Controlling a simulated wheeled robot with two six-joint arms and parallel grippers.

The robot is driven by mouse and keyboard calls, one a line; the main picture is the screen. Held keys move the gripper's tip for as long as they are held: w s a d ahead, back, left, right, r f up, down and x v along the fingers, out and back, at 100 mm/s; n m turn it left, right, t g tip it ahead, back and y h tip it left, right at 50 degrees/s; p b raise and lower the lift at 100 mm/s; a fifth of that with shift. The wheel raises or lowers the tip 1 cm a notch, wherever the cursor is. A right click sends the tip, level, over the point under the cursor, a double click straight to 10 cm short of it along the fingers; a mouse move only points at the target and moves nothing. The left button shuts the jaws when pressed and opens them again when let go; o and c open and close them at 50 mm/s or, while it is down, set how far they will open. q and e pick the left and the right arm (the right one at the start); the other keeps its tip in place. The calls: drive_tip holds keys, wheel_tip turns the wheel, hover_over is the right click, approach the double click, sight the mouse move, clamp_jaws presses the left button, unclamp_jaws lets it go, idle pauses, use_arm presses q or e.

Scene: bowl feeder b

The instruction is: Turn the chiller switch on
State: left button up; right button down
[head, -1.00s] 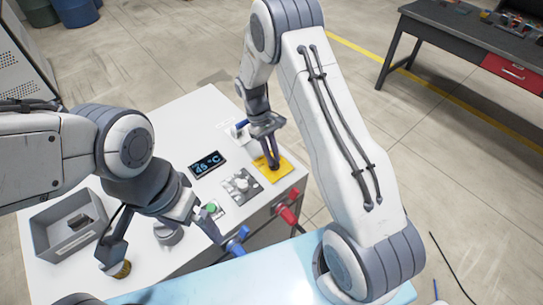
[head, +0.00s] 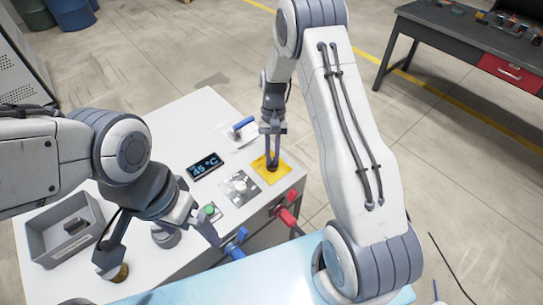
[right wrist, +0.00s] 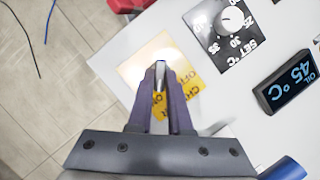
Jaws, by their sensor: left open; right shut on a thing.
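The chiller switch has a yellow plate (head: 284,174) at the right corner of the white panel, and the plate (right wrist: 190,98) with partly hidden lettering shows in the right wrist view. My right gripper (head: 272,166) points down over this plate. Its fingers (right wrist: 160,72) are shut on the small metallic switch lever (right wrist: 160,82), which they mostly cover. I cannot tell clearly which way the lever leans. My left gripper (head: 162,262) is open over the front left of the panel, apart from the switch.
A display (head: 205,166) reads 45 °C. A white dial (head: 240,186) sits beside the yellow plate. A green button (head: 209,210), blue valve handle (head: 236,243) and red valve handle (head: 287,216) are near the front. A grey bin (head: 50,245) stands left.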

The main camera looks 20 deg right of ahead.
drive_tip(key=shift+m, duration=0.3)
drive_tip(key=c, duration=0.8)
unclamp_jaws()
drive_tip(key=shift+c, duration=0.2)
drive_tip(key=shift+r, duration=0.1)
drive_tip(key=shift+w+d+r, duration=0.1)
drive_tip(key=shift+w+r, duration=0.1)
drive_tip(key=shift+r, duration=0.05)
drive_tip(key=b+v, duration=0.2)
drive_tip(key=v, duration=0.7)
drive_tip(key=shift+d+r+b, duration=0.15)
drive_tip(key=shift+r+b, duration=0.2)
drive_tip(key=shift+r, duration=0.05)
